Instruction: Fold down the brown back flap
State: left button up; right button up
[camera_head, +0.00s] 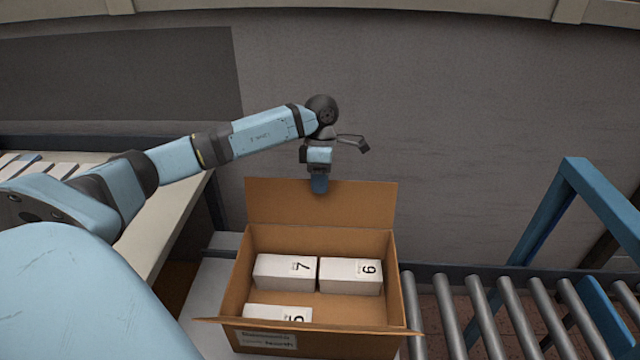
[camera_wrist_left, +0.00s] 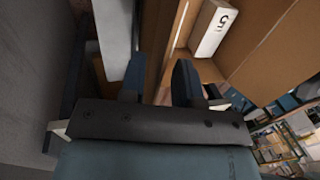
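The brown back flap (camera_head: 350,203) stands up along the far edge of the open cardboard box (camera_head: 310,340). My left gripper (camera_head: 319,186) is at the top edge of this flap, left of its middle, with its fingers pointing down. In the left wrist view its two fingers (camera_wrist_left: 160,82) are apart, with a brown cardboard strip visible between them. I cannot tell whether either finger touches the flap. My right gripper is not in view.
Several white cartons lie in the box, including one marked 7 (camera_head: 285,271) and one marked 5 (camera_head: 278,313). A roller conveyor (camera_head: 510,310) runs to the right with a blue frame (camera_head: 545,220). A light table (camera_head: 170,225) stands at left; a grey wall is behind.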

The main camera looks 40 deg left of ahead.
pick_arm(q)
jog(key=shift+f, duration=0.45)
jog(key=shift+s, duration=0.1)
jog(key=shift+c, duration=0.3)
